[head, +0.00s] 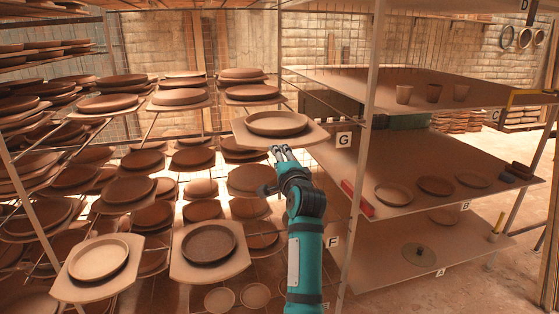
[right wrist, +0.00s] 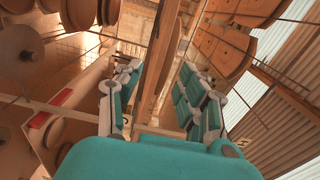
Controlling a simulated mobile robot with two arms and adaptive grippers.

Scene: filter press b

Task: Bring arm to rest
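My right gripper (head: 284,153) is at the front edge of a wooden board (head: 315,136) that carries a round clay plate (head: 277,123), high on the drying rack left of label G. In the right wrist view, the two fingers of my right gripper (right wrist: 158,98) stand apart. A wooden board edge (right wrist: 160,65) runs between them in the picture, with a gap visible on each side. I cannot tell how deep the board reaches between the fingers. My right arm comes up from the bottom middle. My left gripper is not in view.
The rack holds several boards with plates, including a pale plate (head: 98,259) and a dark plate (head: 209,244) low in front. Right of my arm stands a metal upright (head: 359,150). Shelves beyond it hold cups (head: 433,93), plates (head: 435,186) and a red item (head: 357,199).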

